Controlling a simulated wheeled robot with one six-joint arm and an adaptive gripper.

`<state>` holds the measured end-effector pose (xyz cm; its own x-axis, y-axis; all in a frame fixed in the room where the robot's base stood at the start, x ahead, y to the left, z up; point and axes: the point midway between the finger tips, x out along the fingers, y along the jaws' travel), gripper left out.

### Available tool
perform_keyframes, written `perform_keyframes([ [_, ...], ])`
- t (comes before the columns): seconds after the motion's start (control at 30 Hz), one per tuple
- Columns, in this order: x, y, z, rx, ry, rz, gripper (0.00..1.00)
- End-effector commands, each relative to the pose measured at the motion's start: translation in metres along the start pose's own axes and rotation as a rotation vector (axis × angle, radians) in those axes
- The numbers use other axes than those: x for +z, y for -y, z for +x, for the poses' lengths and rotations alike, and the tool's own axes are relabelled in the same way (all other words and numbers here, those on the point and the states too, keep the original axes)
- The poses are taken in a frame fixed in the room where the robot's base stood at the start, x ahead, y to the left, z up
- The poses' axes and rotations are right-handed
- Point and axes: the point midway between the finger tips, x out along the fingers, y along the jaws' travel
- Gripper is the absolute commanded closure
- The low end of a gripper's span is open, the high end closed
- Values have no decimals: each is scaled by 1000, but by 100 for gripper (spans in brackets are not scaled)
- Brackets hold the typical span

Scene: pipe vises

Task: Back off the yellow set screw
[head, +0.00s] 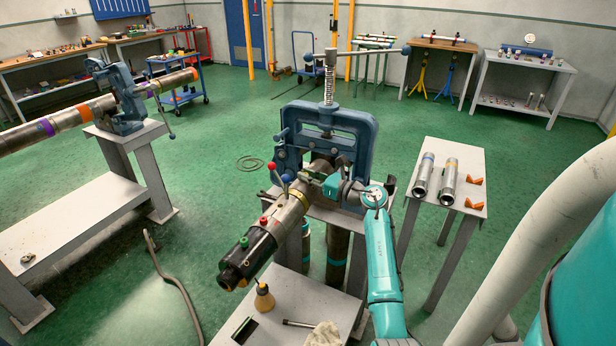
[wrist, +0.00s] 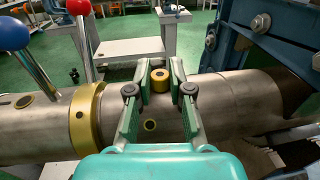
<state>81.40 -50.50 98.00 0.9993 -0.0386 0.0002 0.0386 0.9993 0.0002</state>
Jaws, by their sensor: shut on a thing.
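The yellow set screw (wrist: 159,79) is a short round yellow head with a dark centre, on top of the steel pipe fitting (wrist: 218,100) in the wrist view. My gripper (wrist: 160,70) has one green-padded finger on each side of it and is shut on it. In the head view my gripper (head: 322,184) is at the pipe just in front of the blue vise (head: 325,122). The set screw cannot be made out there.
Levers with a red ball (wrist: 76,8) and a blue ball (wrist: 15,33) stand left of my gripper, beside a yellow collar (wrist: 87,115). The vise frame rises close on the right. A grey table (head: 455,165) with two pipe pieces stands further right. Green floor is open beyond.

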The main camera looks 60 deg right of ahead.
Motion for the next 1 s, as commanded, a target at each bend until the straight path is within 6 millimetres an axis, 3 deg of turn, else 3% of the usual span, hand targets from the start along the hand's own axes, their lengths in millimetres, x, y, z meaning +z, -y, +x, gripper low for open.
perform_keyframes([
  [0.6,1,6,2,450,1,0,100],
  [1.0,0,6,2,594,0,0,100],
])
